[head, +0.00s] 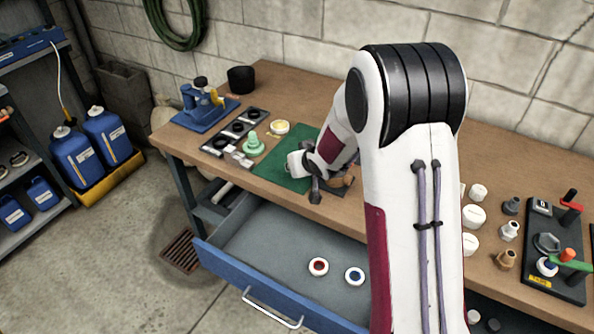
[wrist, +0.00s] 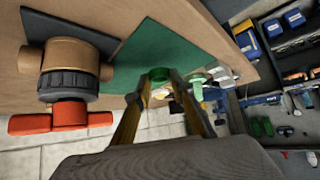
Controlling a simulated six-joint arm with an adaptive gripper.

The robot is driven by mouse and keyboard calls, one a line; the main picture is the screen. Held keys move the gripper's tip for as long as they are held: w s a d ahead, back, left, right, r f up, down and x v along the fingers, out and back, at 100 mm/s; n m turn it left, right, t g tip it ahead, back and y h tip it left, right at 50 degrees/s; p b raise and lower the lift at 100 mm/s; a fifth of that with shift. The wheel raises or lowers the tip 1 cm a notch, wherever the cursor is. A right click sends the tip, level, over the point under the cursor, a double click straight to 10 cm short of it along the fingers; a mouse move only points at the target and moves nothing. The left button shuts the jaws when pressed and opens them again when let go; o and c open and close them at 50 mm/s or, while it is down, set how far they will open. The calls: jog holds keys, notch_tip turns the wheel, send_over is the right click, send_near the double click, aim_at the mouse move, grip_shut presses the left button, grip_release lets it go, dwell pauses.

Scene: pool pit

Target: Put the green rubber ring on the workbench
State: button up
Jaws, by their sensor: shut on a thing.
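My gripper (wrist: 160,82) is shut on the green rubber ring (wrist: 158,74), a small green piece between the fingertips in the wrist view. Behind it is the green mat (wrist: 150,45), which lies on the wooden workbench (wrist: 100,14). Whether the ring touches the mat or hangs above it, I cannot tell. In the head view my gripper (head: 315,192) is low over the mat (head: 270,172) near the front edge of the workbench (head: 310,98). The ring is hidden there.
A bronze valve with a red handle (wrist: 70,80) is close beside my gripper. A mint-green stepped piece (head: 252,145) and a yellow-topped tin (head: 280,128) stand left of the mat.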

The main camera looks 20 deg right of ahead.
jog(key=shift+f, duration=1.15)
jog(key=shift+f, duration=0.2)
jog(key=o, duration=0.8)
jog(key=shift+s+r, duration=0.1)
jog(key=shift+v, duration=1.05)
jog(key=shift+a+v, duration=0.2)
jog(key=shift+v, duration=0.55)
jog(key=shift+a+v, duration=0.15)
jog(key=shift+v, duration=1.85)
